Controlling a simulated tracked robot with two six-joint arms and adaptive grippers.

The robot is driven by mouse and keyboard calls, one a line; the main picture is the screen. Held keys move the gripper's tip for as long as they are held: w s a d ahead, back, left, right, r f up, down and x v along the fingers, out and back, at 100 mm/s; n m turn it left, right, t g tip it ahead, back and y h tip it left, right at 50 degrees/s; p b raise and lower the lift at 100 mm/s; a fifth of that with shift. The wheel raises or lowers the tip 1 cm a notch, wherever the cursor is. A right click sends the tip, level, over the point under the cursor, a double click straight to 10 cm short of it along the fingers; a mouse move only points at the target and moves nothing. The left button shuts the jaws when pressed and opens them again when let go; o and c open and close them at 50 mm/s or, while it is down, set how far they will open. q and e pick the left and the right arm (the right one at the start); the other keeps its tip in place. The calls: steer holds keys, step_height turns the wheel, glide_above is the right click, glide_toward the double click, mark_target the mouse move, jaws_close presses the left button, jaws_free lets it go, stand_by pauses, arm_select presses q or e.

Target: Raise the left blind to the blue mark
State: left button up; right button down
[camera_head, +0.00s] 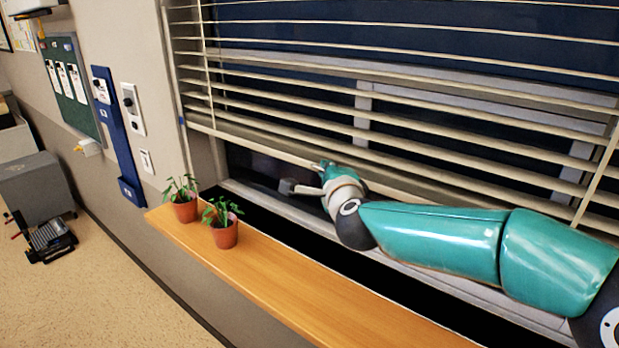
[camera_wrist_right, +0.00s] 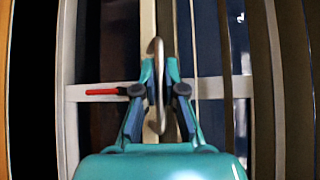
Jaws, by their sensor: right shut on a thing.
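The cream slatted blind (camera_head: 300,105) hangs across the window, and its bottom rail (camera_head: 250,143) is well above the sill. My right gripper (camera_head: 322,178) is at this rail, its arm reaching in from the right. In the right wrist view the gripper (camera_wrist_right: 158,75) is shut on a curved metal handle (camera_wrist_right: 157,48) beside the cream rail (camera_wrist_right: 148,22). A red mark (camera_wrist_right: 102,92) lies on the grey window frame to the left in that view. A small bluish-white spot (camera_wrist_right: 240,18) shows at the upper right; I cannot tell if it is the blue mark. My left gripper is not in view.
Two potted plants (camera_head: 184,200) (camera_head: 224,225) stand on the left end of the wooden shelf (camera_head: 300,290) below the window. The rest of the visible shelf is clear. A blue panel (camera_head: 120,145) and switches (camera_head: 133,108) are on the wall at left.

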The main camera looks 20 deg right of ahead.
steer(key=shift+d+r, duration=0.1)
steer(key=shift+r, duration=0.1)
steer(key=c, duration=1.2)
jaws_free()
steer(key=shift+c, duration=0.2)
steer(key=shift+s, duration=0.1)
steer(key=v, duration=1.1)
steer(key=shift+s+a, duration=0.2)
steer(key=shift+s, duration=0.15)
steer(key=shift+f, duration=0.1)
